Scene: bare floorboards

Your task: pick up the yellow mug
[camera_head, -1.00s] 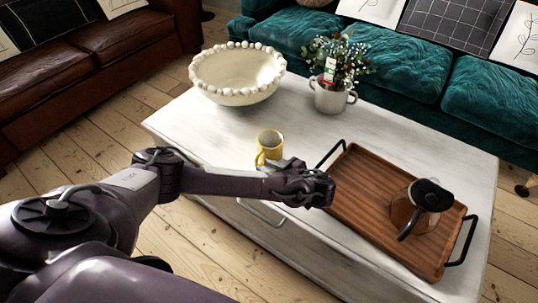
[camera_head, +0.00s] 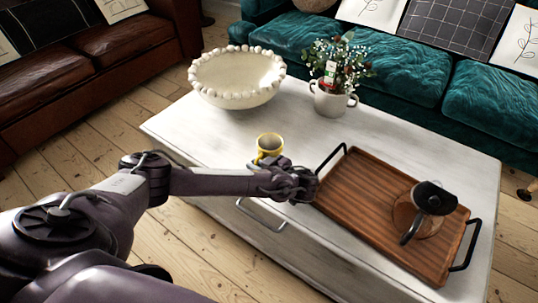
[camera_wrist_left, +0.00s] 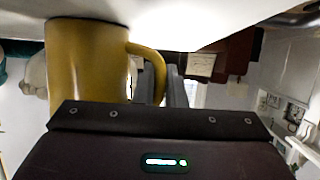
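The yellow mug (camera_head: 268,156) stands upright on the white table, near its front edge; its open top faces up. My left gripper (camera_head: 303,186) is in front of the mug and to its right in the head view, and part of my arm covers the mug's base. In the left wrist view the mug (camera_wrist_left: 88,62) appears large and upside down at the left, with its handle toward the middle. A grey finger (camera_wrist_left: 178,88) shows just beside the handle. I cannot tell whether it touches the handle or how far the fingers are apart. My right gripper is not in view.
A wooden tray (camera_head: 352,205) with black handles lies right of my gripper, holding a glass coffee pot (camera_head: 433,199). A beaded white bowl (camera_head: 238,98) and a flower pot (camera_head: 331,102) stand farther back on the white table (camera_head: 205,135). Sofas stand behind and left.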

